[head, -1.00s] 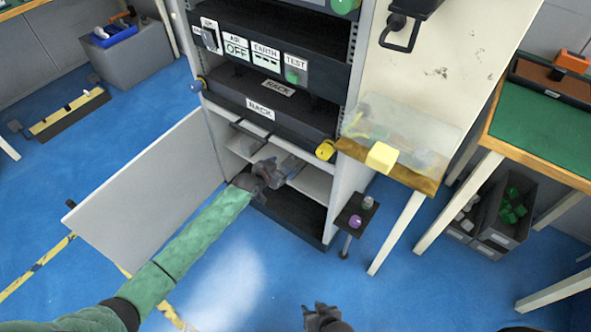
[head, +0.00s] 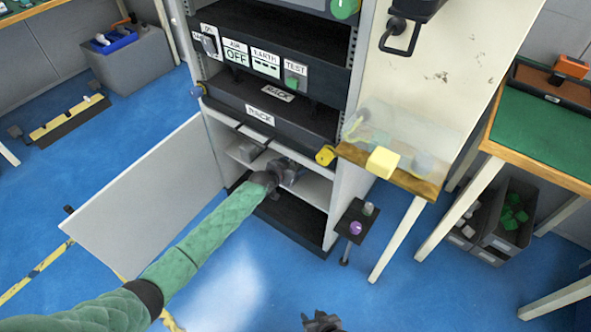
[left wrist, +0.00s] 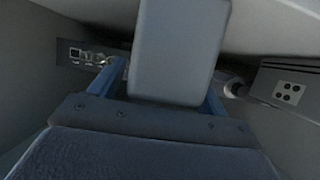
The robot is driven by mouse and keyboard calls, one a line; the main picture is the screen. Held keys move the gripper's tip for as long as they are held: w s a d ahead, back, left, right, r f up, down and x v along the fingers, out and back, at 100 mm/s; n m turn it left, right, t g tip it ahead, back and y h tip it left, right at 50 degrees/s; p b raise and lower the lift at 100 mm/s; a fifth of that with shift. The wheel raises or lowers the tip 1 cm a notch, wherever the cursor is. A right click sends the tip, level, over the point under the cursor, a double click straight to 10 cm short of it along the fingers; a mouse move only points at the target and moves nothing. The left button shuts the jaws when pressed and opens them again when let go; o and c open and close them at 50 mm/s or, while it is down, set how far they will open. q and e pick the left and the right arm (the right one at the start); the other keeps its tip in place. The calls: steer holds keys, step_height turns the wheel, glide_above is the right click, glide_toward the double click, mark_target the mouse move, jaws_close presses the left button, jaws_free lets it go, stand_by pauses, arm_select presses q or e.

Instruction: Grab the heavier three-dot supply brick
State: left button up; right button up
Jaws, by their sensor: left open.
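My left gripper (head: 290,174) reaches into the open lower cabinet at shelf height. In the left wrist view its two bluish fingers (left wrist: 160,92) are apart, with a plain grey block (left wrist: 178,50) showing between them. I cannot tell whether they touch it, and I see no dots on it. A grey box with a four-dot plate (left wrist: 288,93) stands at the right there. A three-dot mark is not readable in either view.
The cabinet door (head: 150,200) stands open at left. The shelf (head: 312,187) and a dark lower compartment (head: 290,222) surround the gripper. A small black stand (head: 356,222) with a purple knob is at right. A socketed panel (left wrist: 95,56) shows in the wrist view.

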arm_select(q)
steer(key=shift+c, duration=0.5)
jaws_close()
steer(key=shift+r, duration=0.1)
steer(key=shift+r, duration=0.15)
steer(key=shift+r, duration=1.65)
steer(key=s+a, duration=1.1)
steer(key=s, duration=0.3)
steer(key=shift+p, duration=0.35)
